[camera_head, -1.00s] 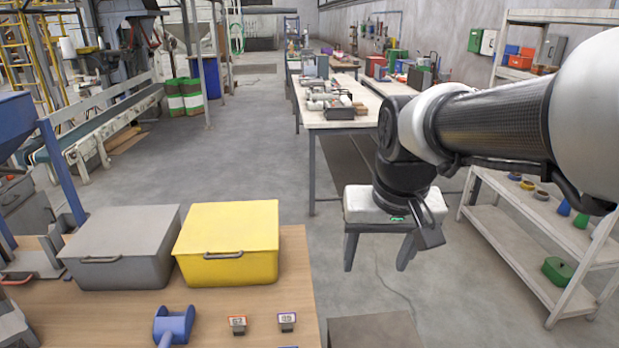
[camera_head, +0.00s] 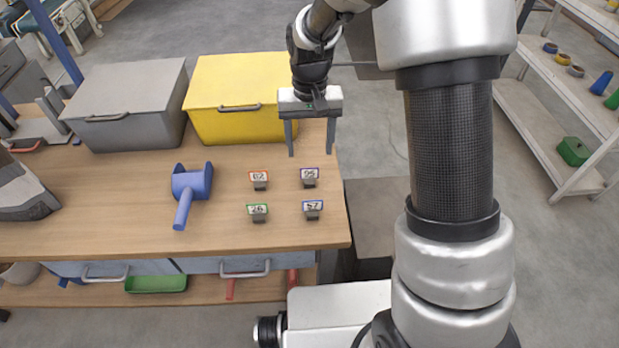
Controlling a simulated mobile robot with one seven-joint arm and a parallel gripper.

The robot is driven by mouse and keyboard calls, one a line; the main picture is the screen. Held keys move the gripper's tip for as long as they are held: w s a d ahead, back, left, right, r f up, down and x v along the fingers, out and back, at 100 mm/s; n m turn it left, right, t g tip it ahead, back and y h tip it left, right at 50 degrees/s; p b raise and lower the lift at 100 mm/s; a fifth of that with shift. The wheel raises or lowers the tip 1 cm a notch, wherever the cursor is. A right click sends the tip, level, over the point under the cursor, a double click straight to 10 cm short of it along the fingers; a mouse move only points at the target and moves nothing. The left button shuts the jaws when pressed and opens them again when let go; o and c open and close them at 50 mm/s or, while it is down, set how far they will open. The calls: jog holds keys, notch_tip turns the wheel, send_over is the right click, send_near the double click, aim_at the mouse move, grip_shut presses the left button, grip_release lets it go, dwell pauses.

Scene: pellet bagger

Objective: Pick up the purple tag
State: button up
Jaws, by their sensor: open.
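The purple tag (camera_head: 309,177) appears to be the back-right one of a small group of tags standing on the wooden table (camera_head: 115,200). It has a white face with a dark number and a purple-blue rim, on a small dark base. My gripper (camera_head: 311,152) is open and empty, with its two fingers pointing down. In the picture it lies just above the purple tag, at the front right of the yellow box. It looks apart from the tag; its exact height cannot be told.
A red tag (camera_head: 258,179), green tag (camera_head: 257,212) and blue tag (camera_head: 312,209) stand close by. A blue scoop (camera_head: 190,190) lies to the left. The yellow box (camera_head: 237,100) and a grey box (camera_head: 128,105) stand behind. The table's right edge is near the tags.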

aim_at(309, 168)
notch_tip(309, 168, down, 9)
jog(key=shift+w+b, duration=0.15)
jog(key=shift+b, duration=0.3)
jog(key=shift+c, duration=0.4)
jog(key=c, duration=1.2)
jog(key=shift+r, duration=0.15)
